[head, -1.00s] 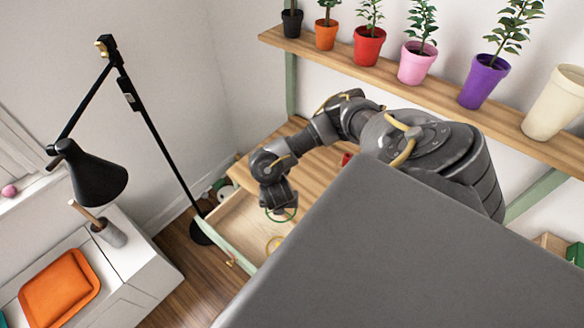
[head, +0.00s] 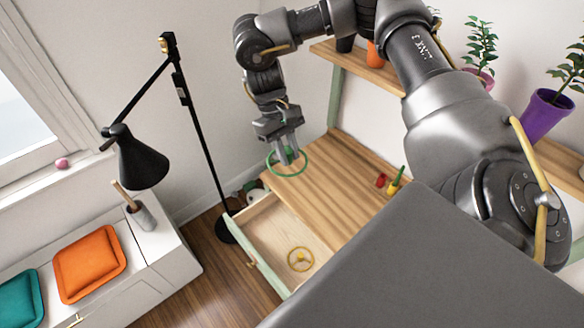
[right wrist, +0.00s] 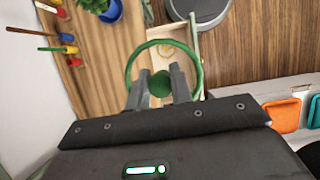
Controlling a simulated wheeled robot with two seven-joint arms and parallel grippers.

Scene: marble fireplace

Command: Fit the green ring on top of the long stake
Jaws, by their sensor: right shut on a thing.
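My right gripper (head: 287,158) is shut on the green ring (head: 304,168), up in the air near the wooden desk's far left corner. In the right wrist view the ring (right wrist: 128,70) has a round green hub (right wrist: 160,84) between the fingers (right wrist: 157,76). I cannot tell which is the long stake. In the head view, a red piece (head: 381,180) and a yellow-green piece (head: 397,181) stand on the desk. My left gripper is not in view.
The desk (head: 335,185) has clear wood in its middle. Its open drawer (head: 270,235) holds a yellow ring (head: 300,259). A black floor lamp (head: 143,160) stands left. A shelf with potted plants (head: 546,112) runs along the wall. A blue pot (right wrist: 110,10) shows in the wrist view.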

